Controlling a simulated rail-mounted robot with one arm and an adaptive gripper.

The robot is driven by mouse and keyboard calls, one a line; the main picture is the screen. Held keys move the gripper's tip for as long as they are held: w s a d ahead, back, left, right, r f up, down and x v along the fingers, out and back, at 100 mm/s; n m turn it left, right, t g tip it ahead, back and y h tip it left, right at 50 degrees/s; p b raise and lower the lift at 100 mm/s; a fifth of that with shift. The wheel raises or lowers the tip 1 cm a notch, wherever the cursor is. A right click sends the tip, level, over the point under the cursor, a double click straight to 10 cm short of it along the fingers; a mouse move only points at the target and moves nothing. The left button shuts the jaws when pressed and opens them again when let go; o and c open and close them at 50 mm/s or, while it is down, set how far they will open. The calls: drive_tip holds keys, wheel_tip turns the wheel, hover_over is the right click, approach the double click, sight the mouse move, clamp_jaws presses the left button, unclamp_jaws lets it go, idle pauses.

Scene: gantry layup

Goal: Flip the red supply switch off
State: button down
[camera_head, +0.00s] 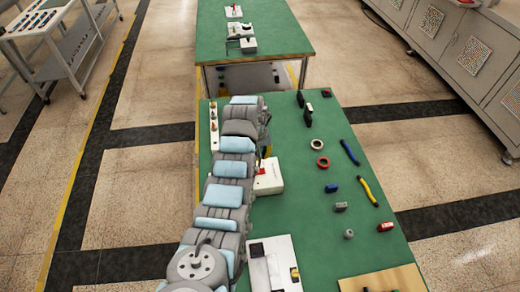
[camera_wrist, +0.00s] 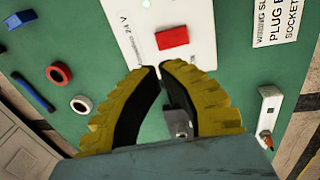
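The red supply switch (camera_wrist: 172,37) is a red rocker on a white box (camera_wrist: 195,50) marked 24 V. In the wrist view it lies just beyond my fingertips, with a small gap in the picture. Whether it is tilted on or off I cannot tell. My gripper (camera_wrist: 159,69) has yellow ribbed fingers with black pads. The tips come together over the white box and hold nothing. In the head view the white box (camera_head: 269,183) stands beside my arm on the green bench, and my gripper is mostly hidden by the arm.
A white panel (camera_head: 284,275) is at the front.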

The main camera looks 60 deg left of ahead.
sight(264, 169)
drive_tip(key=shift+w+d+f+b, duration=0.1)
drive_tip(key=shift+w+f+b, duration=0.05)
drive_tip(key=shift+f, duration=1.05)
drive_tip(key=shift+w+f+b, duration=0.1)
drive_tip(key=shift+f+b, duration=0.1)
drive_tip(key=shift+f, duration=1.05)
drive_tip(key=shift+w+d+f+b, duration=0.1)
drive_tip(key=shift+w+f+b, duration=0.05)
drive_tip(key=shift+f, duration=1.05)
drive_tip(key=shift+a, duration=0.1)
